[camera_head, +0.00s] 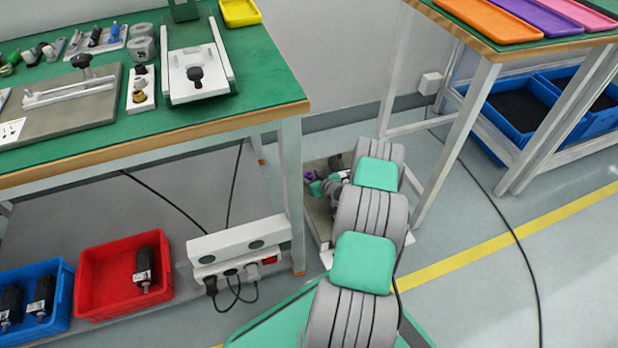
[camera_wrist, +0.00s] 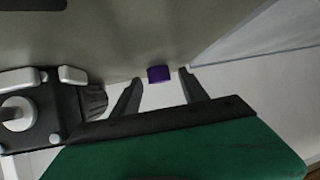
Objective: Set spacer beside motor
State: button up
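A small purple spacer (camera_wrist: 159,74) sits on a grey surface in the wrist view. My gripper (camera_wrist: 161,78) is open; its two dark fingertips stand on either side of the spacer with a gap at each side. Whether the fingertips are level with the spacer or above it, I cannot tell. A dark block with a round pale knob or shaft (camera_wrist: 18,113), perhaps the motor, is at the left, apart from the spacer. In the head view a purple spot (camera_head: 309,176), probably the spacer, shows beside my arm, which hides most of my gripper.
A low grey tray (camera_head: 321,219) is under my arm, between the table legs. A green-topped bench (camera_head: 262,75) with fixtures stands left. Below it are a red bin (camera_head: 95,270), a blue bin (camera_head: 62,300) and a power strip (camera_head: 238,240). Open floor lies right.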

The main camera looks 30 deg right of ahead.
jog(key=shift+r, duration=0.2)
jog(key=p+v, duration=0.4)
jog(key=v, duration=0.7)
jog(key=shift+p, duration=0.4)
jog(key=shift+s+r, duration=0.15)
jog(key=shift+s, duration=0.3)
jog(key=shift+a, duration=0.15)
